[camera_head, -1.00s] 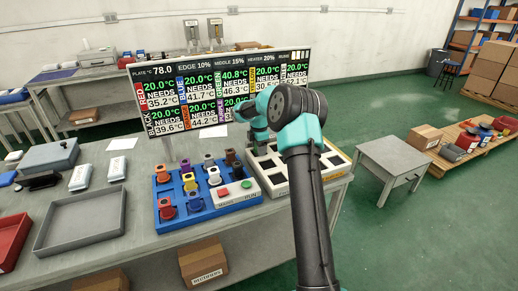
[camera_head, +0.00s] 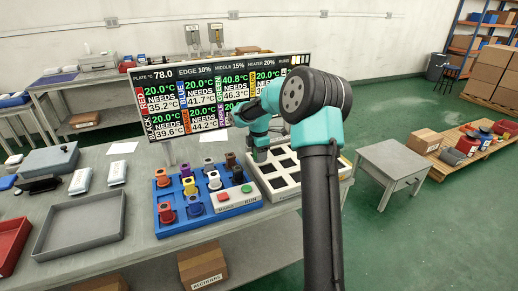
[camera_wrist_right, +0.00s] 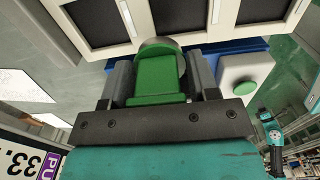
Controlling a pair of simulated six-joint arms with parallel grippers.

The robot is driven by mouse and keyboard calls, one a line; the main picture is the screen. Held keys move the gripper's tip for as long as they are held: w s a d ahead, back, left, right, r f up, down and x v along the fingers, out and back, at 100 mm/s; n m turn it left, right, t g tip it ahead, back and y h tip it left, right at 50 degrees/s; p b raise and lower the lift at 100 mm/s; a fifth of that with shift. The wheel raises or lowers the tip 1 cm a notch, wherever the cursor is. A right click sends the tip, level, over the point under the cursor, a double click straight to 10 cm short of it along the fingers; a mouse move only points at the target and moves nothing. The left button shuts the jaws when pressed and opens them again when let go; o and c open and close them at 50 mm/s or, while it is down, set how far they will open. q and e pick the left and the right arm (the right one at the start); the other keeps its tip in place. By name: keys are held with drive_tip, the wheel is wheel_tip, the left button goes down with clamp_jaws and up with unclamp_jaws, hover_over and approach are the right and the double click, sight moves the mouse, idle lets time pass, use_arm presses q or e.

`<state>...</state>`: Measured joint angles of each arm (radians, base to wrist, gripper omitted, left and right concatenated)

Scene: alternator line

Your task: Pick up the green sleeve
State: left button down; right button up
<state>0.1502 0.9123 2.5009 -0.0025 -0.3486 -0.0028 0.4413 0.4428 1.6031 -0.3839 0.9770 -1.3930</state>
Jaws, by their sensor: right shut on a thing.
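The green sleeve (camera_wrist_right: 160,78) is between the two fingers of my right gripper (camera_wrist_right: 161,82) in the right wrist view. The fingers touch it on both sides, and a grey round end shows behind it. In the head view the right gripper (camera_head: 260,152) hangs over the left back part of a pale tray with dark square cells (camera_head: 252,171). Whether the sleeve's lower end touches the tray is unclear. My left gripper is not in view.
A blue rack (camera_head: 162,230) with several coloured sleeves stands left of the tray. A panel with a red and a green button (camera_head: 236,199) is at its front right. A display screen (camera_head: 215,95) stands behind. An empty grey tray (camera_head: 80,247) lies left.

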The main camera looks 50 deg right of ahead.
drive_tip(key=s+a, duration=0.5)
drive_tip(key=a, duration=0.1)
drive_tip(key=shift+s+a+r, duration=0.3)
drive_tip(key=shift+s+r, duration=0.05)
drive_tip(key=shift+r, duration=0.1)
